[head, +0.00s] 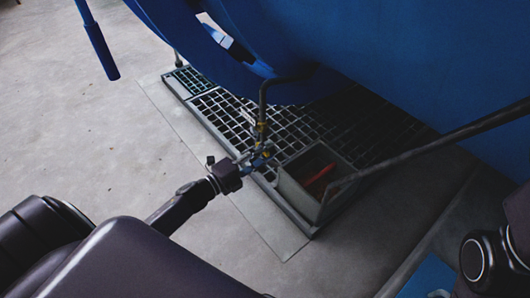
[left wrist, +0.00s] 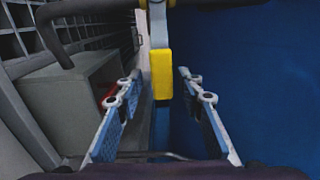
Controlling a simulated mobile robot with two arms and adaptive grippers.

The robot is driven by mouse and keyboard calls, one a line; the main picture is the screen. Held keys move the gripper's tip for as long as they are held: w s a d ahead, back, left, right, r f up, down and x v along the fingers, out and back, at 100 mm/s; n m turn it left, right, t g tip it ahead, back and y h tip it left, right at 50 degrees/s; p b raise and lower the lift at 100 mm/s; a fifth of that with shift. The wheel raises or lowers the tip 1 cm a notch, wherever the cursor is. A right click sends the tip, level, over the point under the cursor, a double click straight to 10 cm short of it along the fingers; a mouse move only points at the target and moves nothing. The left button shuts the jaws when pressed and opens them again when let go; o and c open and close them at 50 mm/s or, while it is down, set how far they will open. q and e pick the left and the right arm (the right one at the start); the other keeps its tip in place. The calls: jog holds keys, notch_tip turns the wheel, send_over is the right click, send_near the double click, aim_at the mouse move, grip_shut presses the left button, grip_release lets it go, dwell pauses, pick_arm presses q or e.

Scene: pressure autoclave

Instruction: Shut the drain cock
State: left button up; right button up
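The drain cock (head: 263,128) hangs on a thin pipe below the blue vessel, with yellow parts showing in the head view. In the left wrist view its yellow lever (left wrist: 161,74) points down toward me, between and just beyond the fingertips. My left gripper (head: 262,155) is at the cock, and in the left wrist view its two fingers (left wrist: 164,85) are spread with a gap on each side of the lever. The fingers partly hide the cock's lower end in the head view. My right gripper is out of view; only part of my right arm shows at the lower right.
A floor grating (head: 215,108) lies under the vessel (head: 400,60). A grey open box (head: 300,192) with a red item (head: 318,180) inside stands right of the cock. A dark bar (head: 430,145) crosses at right. The concrete floor (head: 80,130) at left is clear.

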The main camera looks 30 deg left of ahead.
pick_arm(q)
jog(key=shift+s+a, duration=0.1)
jog(key=v, duration=1.1)
jog(key=shift+s, duration=0.4)
